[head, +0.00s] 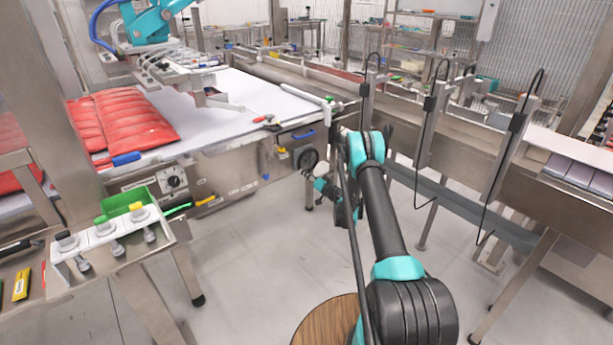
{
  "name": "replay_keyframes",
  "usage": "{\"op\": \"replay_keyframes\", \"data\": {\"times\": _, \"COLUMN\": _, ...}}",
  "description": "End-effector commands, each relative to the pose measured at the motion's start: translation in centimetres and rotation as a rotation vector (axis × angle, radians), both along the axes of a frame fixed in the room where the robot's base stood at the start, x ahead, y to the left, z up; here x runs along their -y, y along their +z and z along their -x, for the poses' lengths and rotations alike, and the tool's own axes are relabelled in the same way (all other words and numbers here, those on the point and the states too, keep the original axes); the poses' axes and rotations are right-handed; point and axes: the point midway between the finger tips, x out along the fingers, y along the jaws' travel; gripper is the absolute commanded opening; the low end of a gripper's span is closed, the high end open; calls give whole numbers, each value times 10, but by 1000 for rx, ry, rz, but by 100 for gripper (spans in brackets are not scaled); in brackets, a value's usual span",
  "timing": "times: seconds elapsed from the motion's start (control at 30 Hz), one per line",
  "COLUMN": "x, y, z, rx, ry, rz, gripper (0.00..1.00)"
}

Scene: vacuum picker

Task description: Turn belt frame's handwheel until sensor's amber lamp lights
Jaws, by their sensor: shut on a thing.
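The white-topped belt frame (240,150) runs from the left toward the middle. Its black handwheel (308,158) is on the side near the frame's right end. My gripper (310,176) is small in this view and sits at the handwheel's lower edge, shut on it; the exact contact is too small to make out. My arm reaches over from the right and bends down behind the wheel's right side. Several black sensor-like boxes (430,103) with cables are on posts at the right. I cannot tell which one is the sensor, and I see no clearly lit amber lamp.
Red packs (118,122) lie on the belt's left part, under a teal robot arm (150,25). A bench with a green bin (125,200) and suction cups stands at lower left. A metal conveyor (460,150) closes the right. The floor (250,250) between is clear.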

Motion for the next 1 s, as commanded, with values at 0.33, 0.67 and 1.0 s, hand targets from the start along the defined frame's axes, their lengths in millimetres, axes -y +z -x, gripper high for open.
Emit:
{"op": "replay_keyframes", "data": {"times": 0.33, "x": 1, "y": -1, "z": 1, "rx": -1, "ry": -1, "rz": 0, "gripper": 24}}
{"op": "replay_keyframes", "data": {"times": 0.67, "x": 0, "y": 0, "z": 1, "rx": 0, "ry": 0, "rz": 0, "gripper": 39}}
{"op": "replay_keyframes", "data": {"times": 1.0, "x": 0, "y": 27, "z": 0, "rx": 0, "ry": 0, "rz": 0, "gripper": 39}}
